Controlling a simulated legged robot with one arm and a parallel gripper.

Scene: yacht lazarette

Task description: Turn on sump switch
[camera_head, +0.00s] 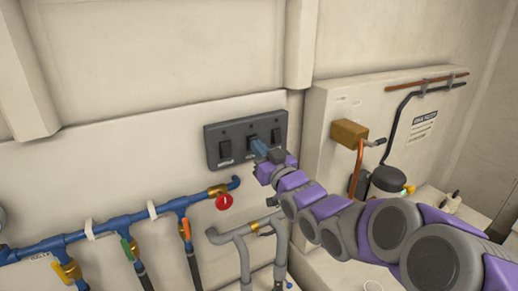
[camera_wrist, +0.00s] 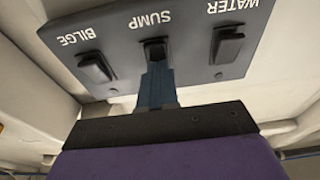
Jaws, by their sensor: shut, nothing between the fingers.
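A dark switch panel (camera_head: 215,133) is fixed to the cream wall in the head view. In the wrist view the panel (camera_wrist: 125,75) shows upside down, with three black rocker switches labelled BILGE, SUMP and WATER. The sump switch (camera_wrist: 155,46) is the middle one. The bilge switch (camera_wrist: 95,68) and water switch (camera_wrist: 228,45) are on either side. My gripper (camera_wrist: 155,68) is shut and empty, its blue fingertips at the sump switch's edge, touching it or very close. In the head view my gripper (camera_head: 257,146) covers part of the middle switch.
Blue pipes (camera_head: 130,218) with coloured valve handles and a red round valve (camera_head: 224,202) run below the panel. Grey pipes (camera_head: 240,238) stand under my arm. A brass-coloured box (camera_head: 348,133) and a black pump (camera_head: 387,180) are at right.

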